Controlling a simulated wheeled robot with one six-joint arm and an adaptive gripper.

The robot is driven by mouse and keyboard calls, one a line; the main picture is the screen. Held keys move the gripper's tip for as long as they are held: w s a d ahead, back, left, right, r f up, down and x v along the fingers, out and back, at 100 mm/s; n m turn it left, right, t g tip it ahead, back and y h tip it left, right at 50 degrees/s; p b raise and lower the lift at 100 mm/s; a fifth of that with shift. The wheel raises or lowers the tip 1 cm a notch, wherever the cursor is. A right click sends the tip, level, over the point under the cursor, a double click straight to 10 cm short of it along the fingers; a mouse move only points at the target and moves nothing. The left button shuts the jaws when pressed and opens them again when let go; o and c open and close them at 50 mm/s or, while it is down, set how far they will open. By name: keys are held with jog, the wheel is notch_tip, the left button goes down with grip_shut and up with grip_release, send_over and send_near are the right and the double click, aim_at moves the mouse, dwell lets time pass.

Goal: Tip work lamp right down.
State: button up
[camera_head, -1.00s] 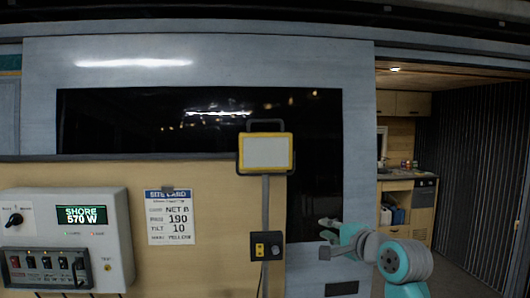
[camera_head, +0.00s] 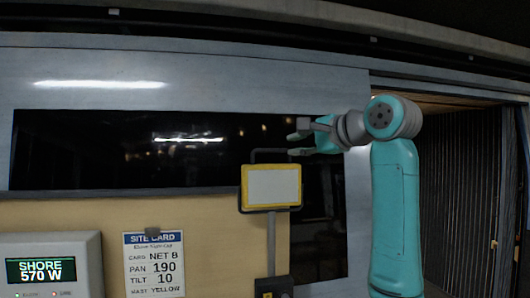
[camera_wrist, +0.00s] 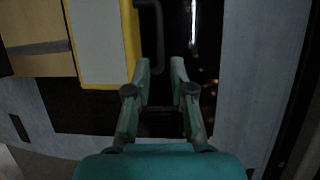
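The work lamp (camera_head: 272,187) is a pale panel in a yellow frame on a grey post, with a black handle (camera_head: 268,152) looped over its top. It faces forward and looks roughly level. My gripper (camera_head: 295,144) is at the lamp's upper right, by the right end of the handle. In the wrist view my gripper (camera_wrist: 159,70) is open, with a clear gap between its fingers and nothing between their tips. There the lamp's yellow edge (camera_wrist: 131,40) is left of the fingers and the handle (camera_wrist: 160,25) is just beyond them. Contact cannot be told.
A dark window (camera_head: 90,150) lies behind the lamp. A site card (camera_head: 154,265) reading pan 190, tilt 10 and a shore power box (camera_head: 85,250) are at lower left. A small control box (camera_head: 272,288) is on the post. A doorway (camera_head: 455,190) opens at right.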

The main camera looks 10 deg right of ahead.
aim_at(274, 151)
jog(key=x, duration=1)
jog(key=shift+s, duration=0.1)
grip_shut()
